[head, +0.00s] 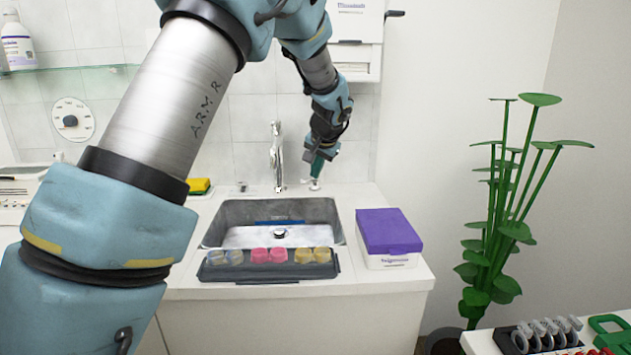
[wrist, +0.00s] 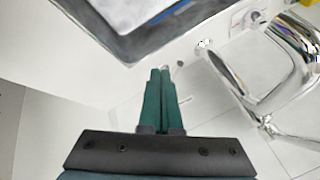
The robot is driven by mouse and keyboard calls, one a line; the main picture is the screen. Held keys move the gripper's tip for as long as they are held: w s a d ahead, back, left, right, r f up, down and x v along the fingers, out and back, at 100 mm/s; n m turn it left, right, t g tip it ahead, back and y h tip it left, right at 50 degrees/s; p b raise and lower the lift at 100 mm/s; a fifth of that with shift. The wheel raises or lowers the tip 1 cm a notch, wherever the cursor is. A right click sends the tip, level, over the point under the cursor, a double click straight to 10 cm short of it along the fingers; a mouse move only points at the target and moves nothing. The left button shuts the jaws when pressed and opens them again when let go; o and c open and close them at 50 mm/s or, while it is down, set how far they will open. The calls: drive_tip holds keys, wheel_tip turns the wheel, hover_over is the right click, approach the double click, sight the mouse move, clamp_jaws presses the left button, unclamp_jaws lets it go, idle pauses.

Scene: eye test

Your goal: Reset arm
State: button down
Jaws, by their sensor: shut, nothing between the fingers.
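My gripper (head: 316,171) hangs over the back of the counter, to the right of the faucet, in the head view. Its green fingers (wrist: 161,75) are closed together in the wrist view, with nothing between them. My arm reaches across the left and upper part of the head view. The faucet (head: 277,158) stands behind the sink; its shiny body is large at the right of the wrist view (wrist: 262,75), apart from the fingers.
The sink (head: 213,225) has a dark tray (head: 345,268) with blue, pink and yellow round items at its front. A purple-lidded white box (head: 389,232) stands right of it. A yellow sponge (head: 199,185) lies left. A plant (head: 505,220) stands at the right.

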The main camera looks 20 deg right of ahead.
drive_tip(key=b+v, duration=0.1)
drive_tip(key=v, duration=0.6)
drive_tip(key=s+a+f+n+g, duration=0.1)
drive_tip(key=s+a+f+n, duration=0.1)
drive_tip(key=a, duration=0.7)
drive_tip(key=s+a+f+n+g+p, duration=0.1)
drive_tip(key=s+a, duration=0.4)
drive_tip(key=a, duration=0.5)
drive_tip(key=s+a+f+n+g+p, duration=0.1)
drive_tip(key=s+a+f+n+g, duration=0.1)
drive_tip(key=a, duration=0.8)
drive_tip(key=shift+s+a+f+n+y, duration=0.1)
drive_tip(key=shift+s+f+n+y, duration=0.2)
drive_tip(key=shift+s+f+n, duration=0.55)
drive_tip(key=s+a+f+n+g+p, duration=0.1)
drive_tip(key=s+a+f+n, duration=0.1)
drive_tip(key=s+a, duration=0.4)
drive_tip(key=s+f, duration=0.1)
drive_tip(key=s, duration=0.2)
drive_tip(key=shift+a, duration=0.2)
